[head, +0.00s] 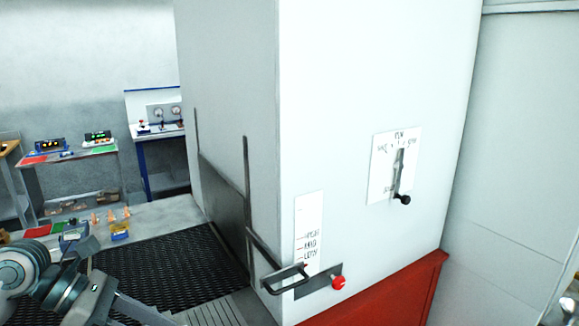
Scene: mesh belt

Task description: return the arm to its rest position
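My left arm (60,285) comes in at the lower left corner, in front of the black mesh belt. Its grey joints and dark wrist show. The slim metal end of my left gripper (145,312) points right and down to the bottom edge. Its fingertips are not clear, so I cannot tell whether it is open or shut. I see nothing held in it. My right arm and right gripper are not in view.
A large white machine housing (340,80) with a red base (390,295) fills the middle. A black-knobbed lever (402,199), a handle (287,280) and a red knob (338,283) stick out. The mesh belt (165,268) runs beside it. Workbenches stand behind left.

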